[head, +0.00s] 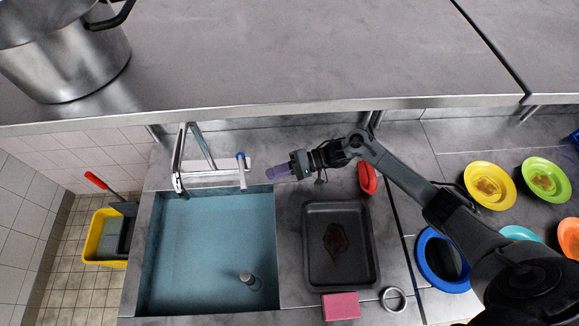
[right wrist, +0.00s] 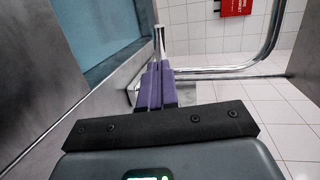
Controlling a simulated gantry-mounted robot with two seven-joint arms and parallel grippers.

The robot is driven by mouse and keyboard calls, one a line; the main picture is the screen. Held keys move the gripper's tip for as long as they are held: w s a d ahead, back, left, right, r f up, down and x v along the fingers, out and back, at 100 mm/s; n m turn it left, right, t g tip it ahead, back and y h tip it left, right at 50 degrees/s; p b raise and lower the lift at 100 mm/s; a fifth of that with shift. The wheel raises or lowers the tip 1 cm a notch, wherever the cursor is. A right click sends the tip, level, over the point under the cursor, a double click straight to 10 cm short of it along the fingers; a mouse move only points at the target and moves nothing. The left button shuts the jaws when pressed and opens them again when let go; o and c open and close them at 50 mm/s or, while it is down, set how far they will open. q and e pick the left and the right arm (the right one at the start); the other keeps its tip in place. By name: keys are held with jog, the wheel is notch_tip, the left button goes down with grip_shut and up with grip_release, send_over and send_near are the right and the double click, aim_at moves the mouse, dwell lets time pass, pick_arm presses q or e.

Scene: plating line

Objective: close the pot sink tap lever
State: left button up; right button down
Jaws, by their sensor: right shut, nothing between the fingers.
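The pot sink tap (head: 178,165) is a chrome pipe at the back edge of the sink. Beside it, at the sink's back right corner, is an upright chrome piece with a blue tip, seemingly the lever (head: 241,165). My right gripper (head: 270,173) has purple fingers, shut and empty, pointing left toward the lever with a small gap in the head view. In the right wrist view the closed fingers (right wrist: 158,88) point toward a thin chrome upright (right wrist: 158,42); contact cannot be told. My left gripper is not in view.
The sink (head: 210,250) holds bluish water. A dark tray (head: 312,270), a pink sponge (head: 341,306) and a metal ring (head: 393,299) lie right of it. A steel shelf (head: 300,104) with a large pot (head: 65,60) overhangs the back. Coloured bowls stand at right.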

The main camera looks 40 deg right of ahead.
aim_at(245, 181)
jog(key=x, duration=0.6)
jog(key=shift+a, duration=0.1)
jog(key=t+p, duration=0.1)
jog(key=p, duration=0.1)
jog(key=a+m+h+p, duration=0.1)
jog(key=p, duration=0.2)
jog(key=shift+w+a+r+t, duration=0.1)
jog(key=shift+a+r+t, duration=0.15)
jog(key=shift+t, duration=0.15)
jog(key=shift+a+f+m+p, duration=0.1)
jog(key=shift+f+m+p, duration=0.05)
jog(key=shift+m+p, duration=0.2)
jog(key=shift+f, duration=0.2)
